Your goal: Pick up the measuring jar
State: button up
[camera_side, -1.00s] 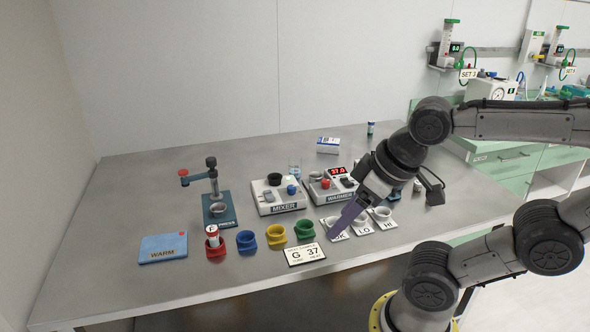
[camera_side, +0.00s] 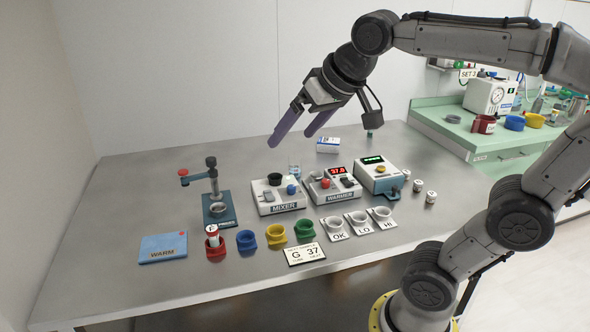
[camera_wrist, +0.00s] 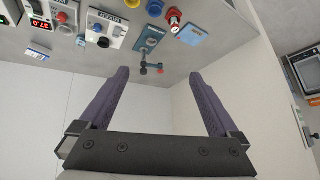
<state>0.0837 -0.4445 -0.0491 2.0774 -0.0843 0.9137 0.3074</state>
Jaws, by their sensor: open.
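A small clear jar (camera_side: 294,168), the likely measuring jar, stands upright on the steel table just behind the mixer (camera_side: 278,196). Its lower part is hidden by the mixer, and I cannot make out any markings. My gripper (camera_side: 290,138) is open and empty, its purple fingers apart, in the air above and apart from the jar. In the wrist view, my open fingers (camera_wrist: 165,75) frame bare wall, with the table upside down at the top.
The warmer (camera_side: 331,186) and a green-display device (camera_side: 380,176) stand right of the mixer. A press (camera_side: 217,207) stands left. Coloured cups, including the green cup (camera_side: 304,230), line the front. A white-blue box (camera_side: 328,145) lies behind. The back left table is clear.

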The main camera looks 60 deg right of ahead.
jog(key=w+d+r+m+h, duration=0.2)
jog(key=w+d+m, duration=0.1)
jog(key=w+d, duration=0.9)
jog(key=m+g, duration=0.5)
jog(key=m, duration=0.1)
send_over(295, 165)
jog(key=a, duration=0.2)
notch_tip(295, 165, down, 24)
jog(key=shift+h, duration=0.3)
jog(key=x, duration=0.4)
jog(key=s+x, duration=0.1)
jog(key=x, duration=0.1)
jog(key=shift+w+d+f, duration=0.1)
jog(key=shift+w+f, duration=0.05)
jog(key=shift+f, duration=0.35)
jog(key=shift+s+x, duration=0.1)
jog(key=shift+x, duration=1.45)
jog(key=shift+s+x, duration=0.15)
jog(key=shift+x, duration=1.45)
jog(key=shift+f, duration=0.1)
jog(key=shift+c, duration=0.3)
